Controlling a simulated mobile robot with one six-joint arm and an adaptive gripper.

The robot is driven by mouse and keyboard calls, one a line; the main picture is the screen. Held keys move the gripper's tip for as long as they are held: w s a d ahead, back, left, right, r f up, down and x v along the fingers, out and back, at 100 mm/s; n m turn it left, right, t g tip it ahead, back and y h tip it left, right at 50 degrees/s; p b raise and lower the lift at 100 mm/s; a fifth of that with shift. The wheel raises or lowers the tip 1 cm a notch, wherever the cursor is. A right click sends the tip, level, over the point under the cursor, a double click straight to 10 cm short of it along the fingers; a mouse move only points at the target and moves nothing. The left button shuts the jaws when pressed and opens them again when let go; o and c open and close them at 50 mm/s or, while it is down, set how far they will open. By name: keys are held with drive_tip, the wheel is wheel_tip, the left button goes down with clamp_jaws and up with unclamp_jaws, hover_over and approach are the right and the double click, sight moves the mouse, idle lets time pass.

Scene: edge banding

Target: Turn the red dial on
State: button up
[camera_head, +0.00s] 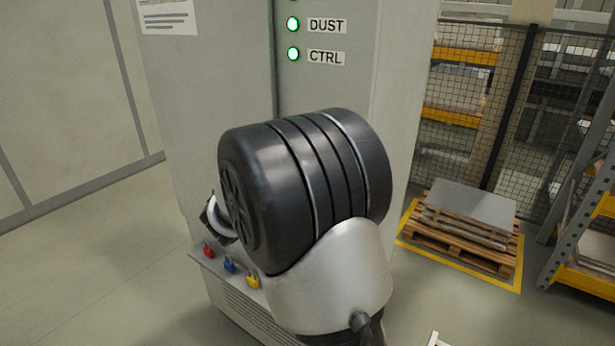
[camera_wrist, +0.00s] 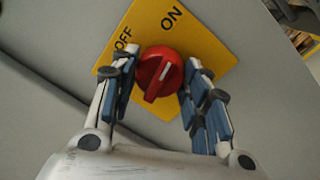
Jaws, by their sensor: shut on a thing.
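The red dial (camera_wrist: 160,74) sits on a yellow plate (camera_wrist: 207,40) marked OFF and ON, on a grey cabinet face, in the wrist view. The white line on its grip ridge points up and to the right, nearer the ON mark than the OFF mark. My gripper (camera_wrist: 160,82) is shut on the dial, with one blue-padded finger on its left and the other on its right. The left finger partly covers the plate by the word OFF. In the head view my dark arm joint blocks the sight of the dial and my fingertips.
The grey cabinet (camera_head: 180,100) has green lamps labelled DUST (camera_head: 292,24) and CTRL (camera_head: 293,54). A loaded pallet (camera_head: 465,235) stands at right. The floor at left is clear.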

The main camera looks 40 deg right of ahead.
drive_tip(key=shift+f+m+b, duration=0.15)
drive_tip(key=shift+m+b, duration=1.05)
drive_tip(key=shift+b, duration=0.65)
drive_tip(key=o, duration=1.1)
drive_tip(key=shift+c, duration=0.2)
drive_tip(key=v, duration=1.2)
drive_tip(key=shift+w, duration=0.1)
